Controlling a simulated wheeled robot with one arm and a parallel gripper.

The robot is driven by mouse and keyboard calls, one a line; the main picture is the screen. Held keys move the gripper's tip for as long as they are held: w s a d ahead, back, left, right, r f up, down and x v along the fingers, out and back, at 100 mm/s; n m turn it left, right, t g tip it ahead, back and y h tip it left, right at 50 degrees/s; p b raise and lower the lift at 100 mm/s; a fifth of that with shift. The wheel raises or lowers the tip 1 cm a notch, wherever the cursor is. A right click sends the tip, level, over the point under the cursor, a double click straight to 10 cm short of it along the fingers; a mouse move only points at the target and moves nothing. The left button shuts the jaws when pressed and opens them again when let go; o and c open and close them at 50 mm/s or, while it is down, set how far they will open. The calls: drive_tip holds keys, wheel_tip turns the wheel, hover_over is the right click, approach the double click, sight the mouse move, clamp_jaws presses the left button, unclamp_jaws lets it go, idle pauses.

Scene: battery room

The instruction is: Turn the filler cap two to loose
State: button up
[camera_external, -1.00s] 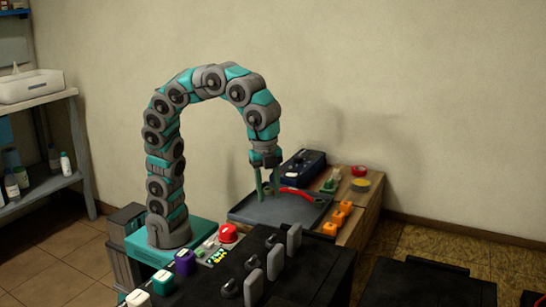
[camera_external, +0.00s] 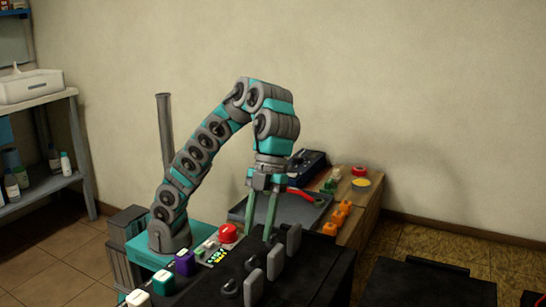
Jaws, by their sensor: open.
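Several black filler caps stand in a row on the black battery top (camera_external: 205,285): a near one (camera_external: 230,287), a middle one (camera_external: 251,263) and a far one (camera_external: 273,241), each beside an upright grey plate. No number is readable, so I cannot tell which is cap two. My gripper (camera_external: 258,236) points down over the far end of the row, its two green fingers apart and nothing visible between them. The fingertips appear close to the far cap; I cannot tell whether they touch it. The fingers partly cover that end.
Grey plates (camera_external: 254,288) rise right of the caps. A red button (camera_external: 228,233), a purple block (camera_external: 184,263) and a small panel (camera_external: 215,256) line the left edge. Behind, a grey tray (camera_external: 309,211) holds a red-handled tool (camera_external: 303,195); orange blocks (camera_external: 338,216) stand right of it.

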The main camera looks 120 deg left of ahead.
sight(253, 257)
drive_tip(key=b+x, duration=0.2)
drive_tip(key=x, duration=0.3)
drive_tip(key=shift+f+b, duration=0.1)
drive_tip(key=shift+b, duration=0.2)
drive_tip(key=shift+c, duration=0.3)
clamp_jaws()
